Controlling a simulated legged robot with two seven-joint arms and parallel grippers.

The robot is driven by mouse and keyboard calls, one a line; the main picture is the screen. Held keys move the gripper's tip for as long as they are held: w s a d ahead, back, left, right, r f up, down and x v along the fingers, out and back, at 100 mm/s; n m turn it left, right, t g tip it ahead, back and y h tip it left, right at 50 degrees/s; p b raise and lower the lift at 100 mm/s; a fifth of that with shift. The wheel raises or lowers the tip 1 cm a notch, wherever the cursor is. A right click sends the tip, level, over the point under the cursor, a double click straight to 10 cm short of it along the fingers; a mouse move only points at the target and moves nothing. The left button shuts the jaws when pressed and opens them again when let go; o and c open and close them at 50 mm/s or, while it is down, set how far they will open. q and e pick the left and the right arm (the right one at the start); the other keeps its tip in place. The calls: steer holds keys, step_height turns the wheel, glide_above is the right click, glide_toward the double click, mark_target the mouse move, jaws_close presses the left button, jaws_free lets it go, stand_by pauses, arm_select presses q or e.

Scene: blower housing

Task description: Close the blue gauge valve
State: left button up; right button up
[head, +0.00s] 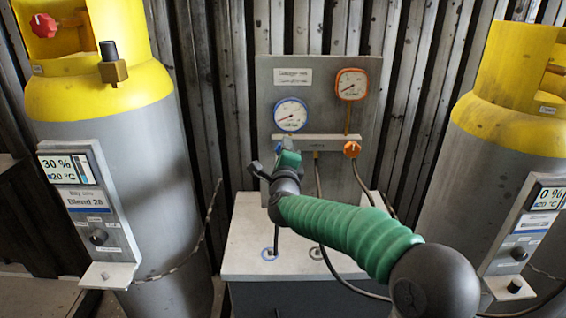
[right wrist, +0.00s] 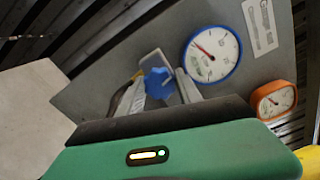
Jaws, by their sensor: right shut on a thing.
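The blue gauge valve (right wrist: 157,82) is a small blue knob on the grey gauge panel. In the right wrist view it sits between the two fingers of my right gripper (right wrist: 160,88), which is shut on it. In the head view my right gripper (head: 283,152) reaches the panel below the blue-rimmed gauge (head: 291,115) and hides most of the knob. The blue-rimmed gauge also shows in the right wrist view (right wrist: 211,54). My left gripper is in neither view.
An orange valve (head: 351,149) and an orange-rimmed gauge (head: 351,84) are close by on the right. Yellow-topped grey cylinders stand left (head: 150,190) and right (head: 450,190). Hoses run down to the pale stand (head: 245,240) under the panel.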

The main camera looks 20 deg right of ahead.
steer(key=shift+f+m+b, duration=0.3)
steer(key=shift+m+b, duration=0.35)
steer(key=shift+m, duration=0.1)
steer(key=shift+f+m+b, duration=0.25)
steer(key=shift+m+b, duration=0.4)
steer(key=shift+m, duration=0.1)
steer(key=shift+r, duration=0.1)
steer(key=o, duration=1.4)
steer(key=shift+d+r, duration=0.1)
steer(key=shift+c, duration=0.2)
steer(key=shift+r, duration=0.1)
steer(key=shift+s, duration=0.1)
